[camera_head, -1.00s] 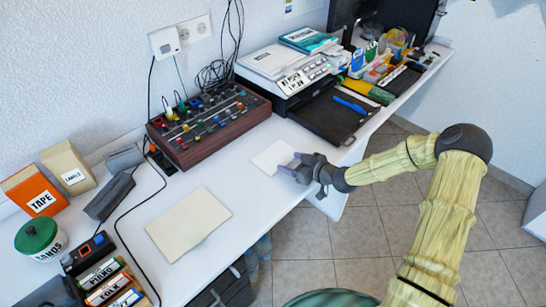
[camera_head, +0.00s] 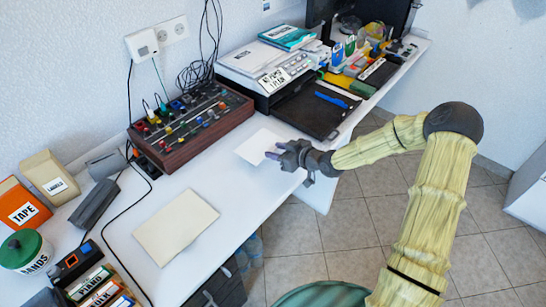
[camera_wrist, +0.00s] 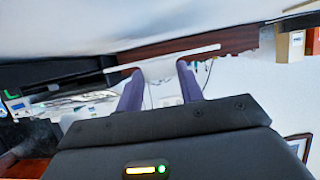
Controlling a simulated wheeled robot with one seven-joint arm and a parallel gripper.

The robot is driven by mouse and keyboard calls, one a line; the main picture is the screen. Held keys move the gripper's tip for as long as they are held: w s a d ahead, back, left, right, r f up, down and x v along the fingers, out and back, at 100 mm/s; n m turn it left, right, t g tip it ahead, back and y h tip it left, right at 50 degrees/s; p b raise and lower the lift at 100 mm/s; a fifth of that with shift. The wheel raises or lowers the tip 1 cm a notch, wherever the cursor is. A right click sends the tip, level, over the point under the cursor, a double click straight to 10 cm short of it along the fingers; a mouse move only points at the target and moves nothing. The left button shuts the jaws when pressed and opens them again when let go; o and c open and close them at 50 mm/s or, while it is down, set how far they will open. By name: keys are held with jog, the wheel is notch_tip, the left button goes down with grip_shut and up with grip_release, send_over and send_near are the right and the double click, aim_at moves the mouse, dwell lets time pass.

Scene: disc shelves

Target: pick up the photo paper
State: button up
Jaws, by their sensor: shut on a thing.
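The photo paper (camera_head: 257,146) is a small white sheet near the desk's front edge, between the knobbed mixer and the printer. My gripper (camera_head: 275,155) is shut on its front right edge in the head view. The sheet looks about level; whether it is clear of the desk is hard to tell. In the wrist view my two purple fingers (camera_wrist: 158,80) point away from me, and the paper (camera_wrist: 165,61) shows as a thin white strip at their tips.
A cream sheet (camera_head: 176,226) lies on the white desk (camera_head: 235,195) to the left. The mixer (camera_head: 190,128) and the printer (camera_head: 265,70) with its dark tray (camera_head: 312,110) stand behind and to the right. Boxes and a green-lidded tin (camera_head: 24,250) fill the left end.

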notch_tip(320, 180, up, 6)
jog(key=shift+f, duration=0.1)
dwell(0.5)
